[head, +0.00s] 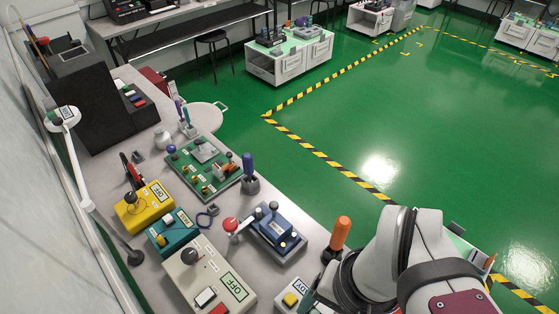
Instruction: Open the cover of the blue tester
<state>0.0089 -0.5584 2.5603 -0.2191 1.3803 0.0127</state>
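The blue tester (275,228) lies on the grey workbench, right of the middle of the bench, in the head view. It is a small blue box on a dark base, with dark knobs on top and a pale round button near its front. I cannot tell from here which part is its cover or whether it is open. A red ball on a white lever (231,225) stands at its left side. My arm shows at the lower right, beside the bench and apart from the blue tester. I cannot make out my gripper or its fingers.
A grey OFF box (208,273), a teal box (172,232) and a yellow OFF box (143,207) stand left of the tester. A green board (204,166) lies behind. A purple-handled tool (249,168) and an orange-handled tool (341,233) stand upright nearby.

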